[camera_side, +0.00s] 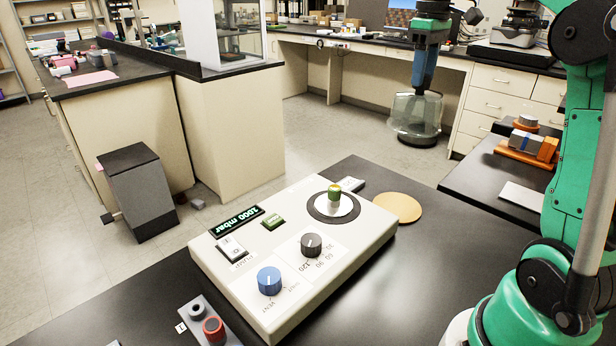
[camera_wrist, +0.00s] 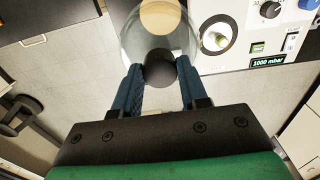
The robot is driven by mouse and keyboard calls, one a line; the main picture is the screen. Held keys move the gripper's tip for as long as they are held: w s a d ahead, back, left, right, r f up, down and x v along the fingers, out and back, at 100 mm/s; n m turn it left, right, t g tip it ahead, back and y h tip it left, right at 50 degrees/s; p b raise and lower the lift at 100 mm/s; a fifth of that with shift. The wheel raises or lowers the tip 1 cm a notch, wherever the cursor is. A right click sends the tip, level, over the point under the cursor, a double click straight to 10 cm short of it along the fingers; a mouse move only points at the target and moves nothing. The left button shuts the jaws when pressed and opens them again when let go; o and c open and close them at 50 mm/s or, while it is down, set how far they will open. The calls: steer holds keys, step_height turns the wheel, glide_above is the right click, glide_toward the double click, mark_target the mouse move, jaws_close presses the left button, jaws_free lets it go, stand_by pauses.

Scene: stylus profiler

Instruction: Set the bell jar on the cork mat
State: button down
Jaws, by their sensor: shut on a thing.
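The round tan cork mat (camera_side: 397,207) lies bare on the black table, right of the white instrument. It also shows in the wrist view (camera_wrist: 163,16), seen at least partly through the glass.
A red-knobbed unit (camera_side: 213,327) stands at front. The black table (camera_side: 400,290) is clear in front of the mat.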

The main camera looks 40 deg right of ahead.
mark_target(418, 94)
step_height(418, 94, down, 19)
steer(key=shift+r, duration=0.2)
stand_by(0.4)
steer(key=shift+c, duration=2.3)
jaws_free()
steer(key=shift+f, duration=0.15)
step_height(418, 94, up, 12)
steer(key=shift+f, duration=0.1)
steer(key=shift+a+r, duration=0.2)
steer(key=s+a+f+t, duration=0.1)
steer(key=a+f+t, duration=0.2)
steer(key=a, duration=0.7)
steer(key=a+f+t, duration=0.4)
steer(key=a, duration=0.7)
steer(key=shift+s+a, duration=0.15)
steer(key=shift+s, duration=0.25)
